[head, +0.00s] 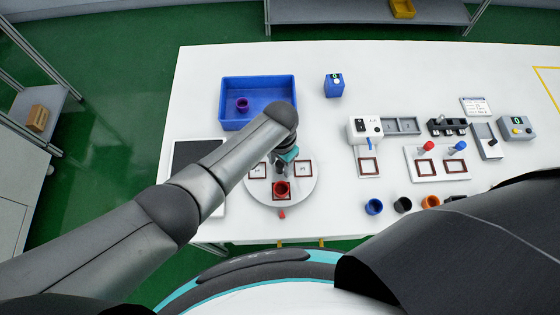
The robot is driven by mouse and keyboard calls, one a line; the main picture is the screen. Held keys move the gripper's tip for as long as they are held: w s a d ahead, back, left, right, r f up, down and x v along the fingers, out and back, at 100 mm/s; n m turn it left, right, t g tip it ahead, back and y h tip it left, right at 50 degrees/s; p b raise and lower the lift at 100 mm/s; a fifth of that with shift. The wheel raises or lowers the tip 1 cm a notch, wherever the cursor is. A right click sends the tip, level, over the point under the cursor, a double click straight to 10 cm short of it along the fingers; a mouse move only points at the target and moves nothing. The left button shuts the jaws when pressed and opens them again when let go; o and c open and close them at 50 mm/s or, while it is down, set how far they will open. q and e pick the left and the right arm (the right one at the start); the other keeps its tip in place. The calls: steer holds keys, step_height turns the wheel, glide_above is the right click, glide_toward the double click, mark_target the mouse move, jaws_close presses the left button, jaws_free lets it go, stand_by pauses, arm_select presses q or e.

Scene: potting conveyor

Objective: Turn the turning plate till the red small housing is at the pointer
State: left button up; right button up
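The round white turning plate (304,190) lies on the table below centre. The red small housing (281,189) sits in the marked spot at its front, with a dark opening on top. The orange-red pointer (282,214) is at the plate's front edge, and the housing appears in line with it. Two other framed square spots on the plate, left and right, look empty. My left gripper (287,163) is over the far part of the plate, behind the housing. My own arm hides much of it, so its fingers and any contact are unclear. My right gripper is out of view.
A blue bin (229,90) with a purple ring-shaped part (242,105) stands behind the plate. A dark panel (196,155) lies left of it. Right are a blue box (334,85), a white switch box (365,128), red and blue knobs, and several small housings along the front edge.

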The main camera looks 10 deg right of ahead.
mark_target(280, 164)
arm_select(q)
steer(key=shift+o, duration=0.4)
steer(key=shift+r, duration=0.15)
steer(key=shift+r, duration=0.2)
step_height(280, 164, up, 15)
steer(key=p, duration=0.3)
steer(key=shift+f, duration=0.2)
